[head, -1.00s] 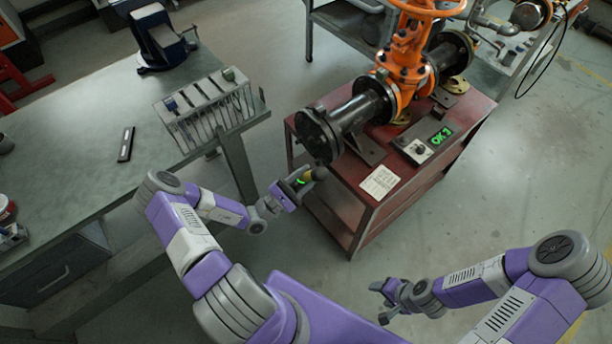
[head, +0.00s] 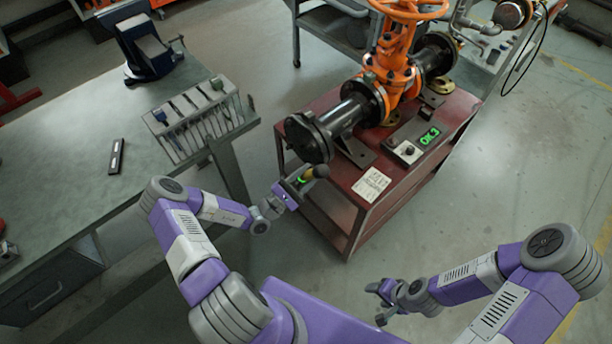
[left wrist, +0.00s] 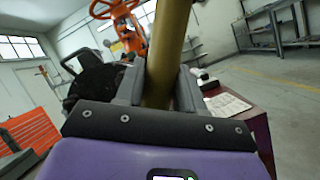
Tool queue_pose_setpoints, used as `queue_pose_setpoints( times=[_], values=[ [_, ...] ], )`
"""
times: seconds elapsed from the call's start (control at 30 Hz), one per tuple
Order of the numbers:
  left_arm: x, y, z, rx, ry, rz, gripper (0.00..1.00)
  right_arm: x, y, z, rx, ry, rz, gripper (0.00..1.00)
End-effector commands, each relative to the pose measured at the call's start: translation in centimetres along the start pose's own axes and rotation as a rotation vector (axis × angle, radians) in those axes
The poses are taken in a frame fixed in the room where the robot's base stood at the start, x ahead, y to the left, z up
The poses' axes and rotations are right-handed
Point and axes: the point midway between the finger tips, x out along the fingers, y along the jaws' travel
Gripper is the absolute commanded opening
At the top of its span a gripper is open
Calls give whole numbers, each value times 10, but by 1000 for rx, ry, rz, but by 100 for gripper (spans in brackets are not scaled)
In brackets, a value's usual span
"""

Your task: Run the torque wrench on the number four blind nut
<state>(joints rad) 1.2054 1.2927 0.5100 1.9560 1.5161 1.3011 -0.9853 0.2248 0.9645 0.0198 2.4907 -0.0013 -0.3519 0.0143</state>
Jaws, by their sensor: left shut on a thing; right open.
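My left gripper (head: 297,183) is shut on the torque wrench (head: 309,175), which has a yellow part and a dark end. The wrench is just below the black blind flange (head: 305,140) in the head view, apart from it in the picture. In the left wrist view the wrench shows as a brass-yellow shaft (left wrist: 168,45) between the fingers, with the dark flange (left wrist: 92,80) left of it. The flange's nuts are too small to tell apart, and I cannot tell which is number four. My right gripper (head: 383,302) is open and empty, low over the floor.
The flange ends a black pipe on the orange gate valve (head: 392,70), on a red stand (head: 345,215). A controller (head: 418,142) with green lit characters and a paper (head: 371,185) lie there. A bench (head: 60,190) with a tool rack (head: 198,115) is left.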

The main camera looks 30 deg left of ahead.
Motion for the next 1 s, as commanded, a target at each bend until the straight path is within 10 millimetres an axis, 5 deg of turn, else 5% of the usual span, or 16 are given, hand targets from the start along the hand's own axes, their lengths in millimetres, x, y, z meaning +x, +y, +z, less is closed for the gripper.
queue_pose_setpoints(
  times=[1.0],
  values=[
    [23,-3,-6,0,-8,3,0,-2,-1,0,0,0,0,59]
  ],
)
